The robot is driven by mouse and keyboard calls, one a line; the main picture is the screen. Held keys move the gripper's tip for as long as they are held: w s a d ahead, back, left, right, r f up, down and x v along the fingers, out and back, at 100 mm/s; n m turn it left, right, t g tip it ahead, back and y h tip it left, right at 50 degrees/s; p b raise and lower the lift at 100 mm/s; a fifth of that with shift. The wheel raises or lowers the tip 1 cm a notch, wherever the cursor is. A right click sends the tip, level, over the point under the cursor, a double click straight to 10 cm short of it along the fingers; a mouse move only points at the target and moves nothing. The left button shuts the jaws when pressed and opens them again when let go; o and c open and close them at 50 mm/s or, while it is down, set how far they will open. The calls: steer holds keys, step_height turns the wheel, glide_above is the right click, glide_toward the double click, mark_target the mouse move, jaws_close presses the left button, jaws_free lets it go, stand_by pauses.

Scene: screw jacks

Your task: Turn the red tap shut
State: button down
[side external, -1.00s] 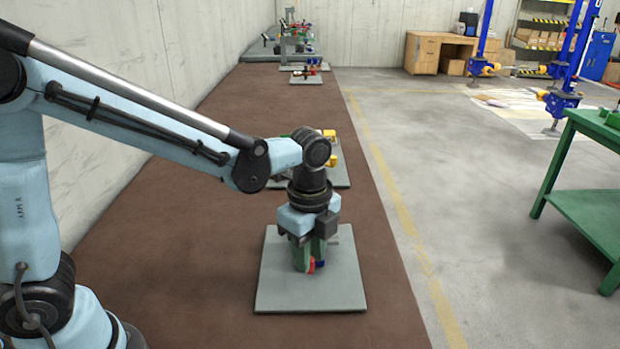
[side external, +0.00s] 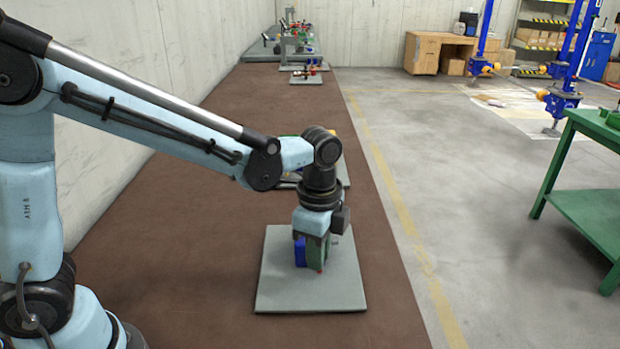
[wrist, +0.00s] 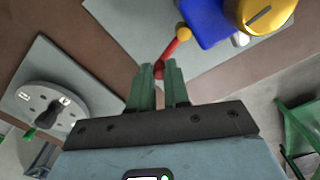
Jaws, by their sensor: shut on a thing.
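The red tap handle (wrist: 173,48) shows in the wrist view as a slanting red bar with a golden ball at its upper end. Its lower end is between the green fingertips of my gripper (wrist: 159,70), which is shut on it. A blue body (wrist: 205,20) is beside the handle, with a large yellow knob (wrist: 268,12) at its right. In the side external view, my gripper (side external: 318,262) points down over the grey base plate (side external: 280,296). Only a speck of red (side external: 320,270) shows at the fingertips, and the blue body (side external: 300,252) is left of the fingers.
A second plate (side external: 342,178) stands behind my wrist, partly hidden. More fixtures (side external: 305,72) stand farther back on the brown surface (side external: 210,230). A wall runs along the left. A green table (side external: 590,190) is at the right, across open floor.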

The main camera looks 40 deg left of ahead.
steer(key=n, duration=0.1)
steer(key=w+n, duration=0.1)
steer(key=shift+d+n, duration=0.2)
steer(key=shift+n, duration=0.2)
steer(key=n, duration=0.1)
steer(key=w+n, duration=0.1)
steer(key=n, duration=0.1)
steer(key=shift+w+n, duration=0.25)
steer(key=shift+n, duration=0.05)
steer(key=n, duration=0.1)
steer(key=w+n, duration=0.1)
steer(key=n, duration=0.1)
steer(key=shift+w+a, duration=0.15)
steer(key=shift+w+a+n, duration=0.15)
steer(key=shift+w+n, duration=0.1)
steer(key=shift+n, duration=0.5)
steer(key=shift+w+a+n, duration=0.1)
steer(key=shift+w+n, duration=0.1)
steer(key=shift+n, duration=0.55)
steer(key=c, duration=1.1)
jaws_free()
